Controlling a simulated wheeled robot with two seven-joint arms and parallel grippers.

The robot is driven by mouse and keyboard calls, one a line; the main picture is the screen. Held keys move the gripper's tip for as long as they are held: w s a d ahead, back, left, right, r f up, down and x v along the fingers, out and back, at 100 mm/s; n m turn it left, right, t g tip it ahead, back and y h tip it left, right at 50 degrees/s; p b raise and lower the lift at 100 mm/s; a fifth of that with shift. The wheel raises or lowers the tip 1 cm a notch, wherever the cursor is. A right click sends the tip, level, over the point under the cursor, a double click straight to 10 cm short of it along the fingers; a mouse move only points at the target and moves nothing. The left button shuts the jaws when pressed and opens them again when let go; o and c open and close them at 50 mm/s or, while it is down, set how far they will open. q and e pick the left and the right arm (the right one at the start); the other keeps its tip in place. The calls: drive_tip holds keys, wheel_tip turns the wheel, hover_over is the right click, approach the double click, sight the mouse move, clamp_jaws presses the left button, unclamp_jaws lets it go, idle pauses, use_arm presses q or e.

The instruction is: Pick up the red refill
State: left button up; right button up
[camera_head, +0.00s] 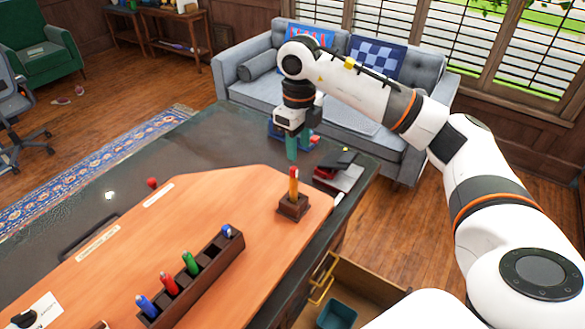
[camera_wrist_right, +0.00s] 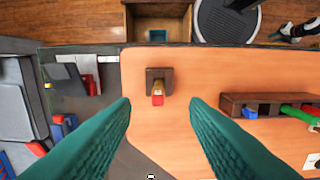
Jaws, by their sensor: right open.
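A red refill (camera_head: 170,284) stands in a slot of a long dark wooden rack (camera_head: 203,285) on the orange desk mat, between blue and green ones. A separate orange stick with a red top (camera_head: 293,182) stands upright in a small square wooden holder (camera_head: 292,207). My right gripper (camera_head: 292,157) is open and empty, pointing down above and beyond this holder. In the right wrist view, the red-topped stick (camera_wrist_right: 158,95) shows between the teal fingers (camera_wrist_right: 160,104), apart from both. The rack (camera_wrist_right: 232,100) lies to the right there. My left gripper is out of view.
A grey and red stapler-like item (camera_head: 340,170) lies right of the holder, near the desk edge. An open drawer (camera_head: 365,295) juts out below. A small red object (camera_head: 152,183) sits on the dark desktop. The mat's middle is clear.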

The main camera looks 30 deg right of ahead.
sight(294, 168)
drive_tip(key=f+p, duration=0.1)
drive_tip(key=f, duration=0.2)
drive_tip(key=w+f+p, duration=0.1)
drive_tip(key=f, duration=0.2)
drive_tip(key=shift+w+a+f+p, duration=0.15)
drive_tip(key=shift+f+p, duration=0.25)
drive_tip(key=shift+f, duration=0.35)
drive_tip(key=shift+c, duration=0.3)
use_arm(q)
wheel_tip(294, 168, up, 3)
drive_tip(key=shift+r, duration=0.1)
use_arm(e)
clamp_jaws()
